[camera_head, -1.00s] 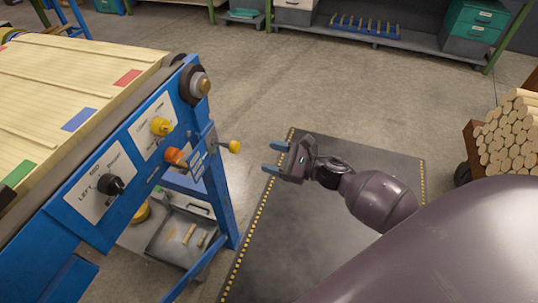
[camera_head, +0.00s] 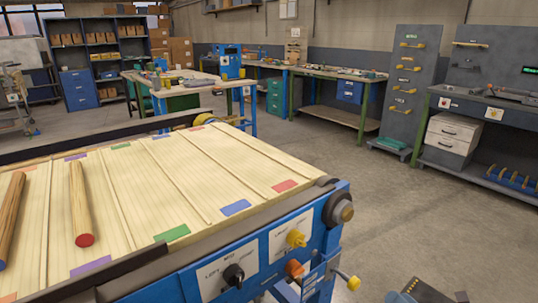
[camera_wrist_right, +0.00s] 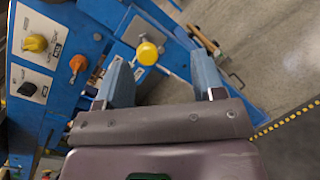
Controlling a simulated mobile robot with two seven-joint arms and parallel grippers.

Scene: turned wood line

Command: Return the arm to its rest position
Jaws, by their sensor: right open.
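My right gripper (camera_wrist_right: 163,78) shows in the right wrist view with its two blue fingers apart and nothing between them. A yellow round knob (camera_wrist_right: 147,53) on the blue machine lies beyond the fingers, apart from them. In the head view only a small part of my right gripper (camera_head: 398,297) shows, at the bottom edge, right of the machine's yellow knob (camera_head: 353,283). Most of my right arm is out of the head view. My left gripper is in neither view.
The blue-framed conveyor (camera_head: 255,233) fills the lower left, with a red-ended wooden rod (camera_head: 80,200) on its belt. Its panel has a black knob (camera_head: 233,275) and a yellow knob (camera_head: 295,238). Benches and grey cabinets (camera_head: 408,85) stand behind. Floor (camera_head: 420,215) is clear at right.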

